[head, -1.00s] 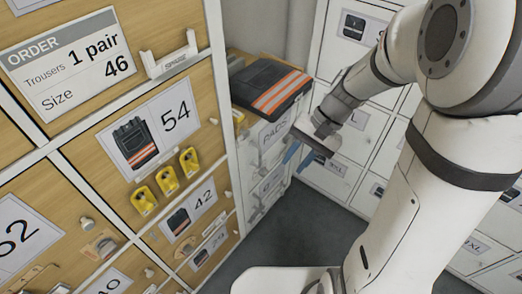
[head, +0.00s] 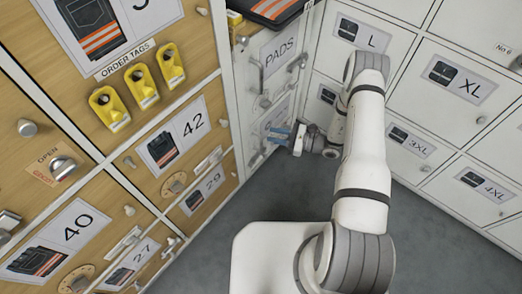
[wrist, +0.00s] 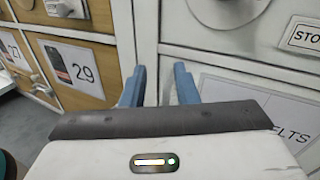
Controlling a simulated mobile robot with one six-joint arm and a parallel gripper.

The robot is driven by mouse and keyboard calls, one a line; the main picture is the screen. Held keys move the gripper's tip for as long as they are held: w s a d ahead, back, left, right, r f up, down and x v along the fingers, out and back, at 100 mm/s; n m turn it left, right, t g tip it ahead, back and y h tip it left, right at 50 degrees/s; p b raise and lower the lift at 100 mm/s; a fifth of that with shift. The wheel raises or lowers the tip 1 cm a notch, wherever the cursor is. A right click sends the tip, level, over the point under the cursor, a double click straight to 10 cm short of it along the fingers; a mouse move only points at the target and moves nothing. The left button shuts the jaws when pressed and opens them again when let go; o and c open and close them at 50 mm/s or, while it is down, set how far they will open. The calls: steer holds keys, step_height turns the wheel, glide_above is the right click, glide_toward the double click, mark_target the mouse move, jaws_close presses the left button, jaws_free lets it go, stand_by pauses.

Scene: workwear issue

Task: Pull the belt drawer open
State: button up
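The belt drawer front (wrist: 222,76) is white and fills the right of the wrist view. Its label (wrist: 275,108) reads "...ELTS", partly hidden by my gripper. In the head view, a partly covered label (head: 277,116) shows on the front below the PADS drawer. My gripper (wrist: 158,84) has two blue fingers, spread apart with nothing seen between them. It is in front of the lower part of the white cabinet in the head view (head: 279,133). I cannot tell whether it touches the drawer, and no belt drawer handle is clear in the wrist view.
The PADS drawer (head: 279,47) is above, with a dark orange-striped garment (head: 272,8) on top. A round knob (wrist: 228,8) and a "STO..." sign (wrist: 304,38) sit above the belt label. Wooden drawers (head: 190,130) stand left, white lockers (head: 455,85) right. Grey floor (head: 225,225) is clear.

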mark_target(261, 150)
step_height(261, 150, down, 10)
steer(key=d+m+t+b, duration=0.1)
steer(key=m+t+b, duration=0.1)
steer(key=m+t, duration=0.15)
steer(key=shift+h, duration=0.4)
steer(key=b+x, duration=0.1)
steer(key=x, duration=0.6)
steer(key=shift+s+a+f+b, duration=0.15)
steer(key=shift+s+f+b, duration=0.1)
steer(key=shift+b, duration=0.1)
jaws_close()
steer(key=shift+w, duration=0.1)
